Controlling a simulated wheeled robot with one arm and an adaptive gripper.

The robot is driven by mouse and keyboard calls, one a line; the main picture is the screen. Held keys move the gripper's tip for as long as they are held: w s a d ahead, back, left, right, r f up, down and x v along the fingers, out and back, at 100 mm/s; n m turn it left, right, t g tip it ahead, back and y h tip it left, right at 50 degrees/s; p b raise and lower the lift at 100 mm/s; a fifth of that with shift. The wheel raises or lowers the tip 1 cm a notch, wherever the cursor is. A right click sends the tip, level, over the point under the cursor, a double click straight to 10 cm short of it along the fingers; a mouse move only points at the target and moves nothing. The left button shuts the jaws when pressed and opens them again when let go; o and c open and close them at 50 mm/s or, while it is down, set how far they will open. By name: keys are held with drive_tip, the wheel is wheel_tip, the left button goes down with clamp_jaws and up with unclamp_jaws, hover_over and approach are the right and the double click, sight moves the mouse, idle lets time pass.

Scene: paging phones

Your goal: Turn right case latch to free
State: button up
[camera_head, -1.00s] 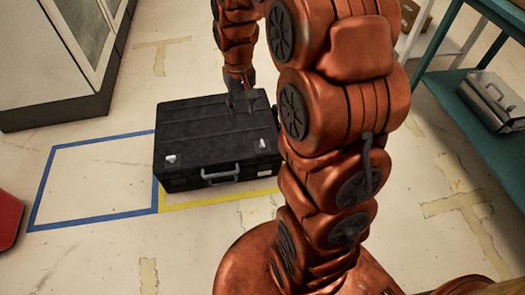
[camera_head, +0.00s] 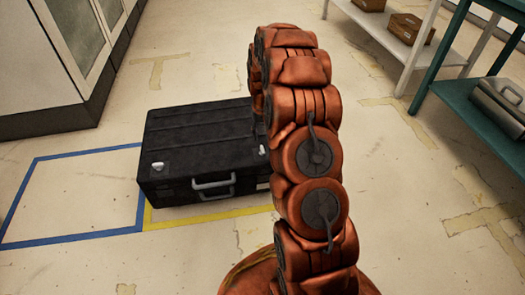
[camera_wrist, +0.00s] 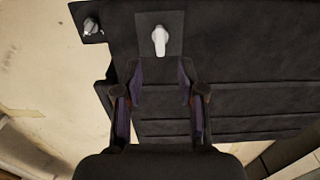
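A black case (camera_head: 200,135) lies flat on the floor, its grey handle (camera_head: 213,184) facing me. The left latch (camera_head: 157,167) is a small pale piece near the front left corner of the lid. The right latch (camera_head: 262,150) shows partly beside my arm. In the wrist view a pale latch (camera_wrist: 160,40) sits on a dark square plate on the case (camera_wrist: 240,70), beyond my fingertips and roughly centred between them. My gripper (camera_wrist: 160,82) is open and empty, with its fingers apart. In the head view my arm hides the gripper.
Blue floor tape (camera_head: 70,240) outlines an area left of the case, and yellow tape (camera_head: 195,217) runs along its front. Cabinets (camera_head: 50,60) stand back left. A teal shelf (camera_head: 470,105) with a metal box stands right. A small metal fitting (camera_wrist: 92,26) shows upper left in the wrist view.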

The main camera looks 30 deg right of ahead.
sight(262, 149)
wheel_tip(262, 149, down, 7)
drive_tip(key=b, duration=0.2)
drive_tip(key=shift+f+b, duration=0.2)
drive_tip(key=shift+b, duration=0.2)
drive_tip(key=shift+c, duration=0.2)
clamp_jaws()
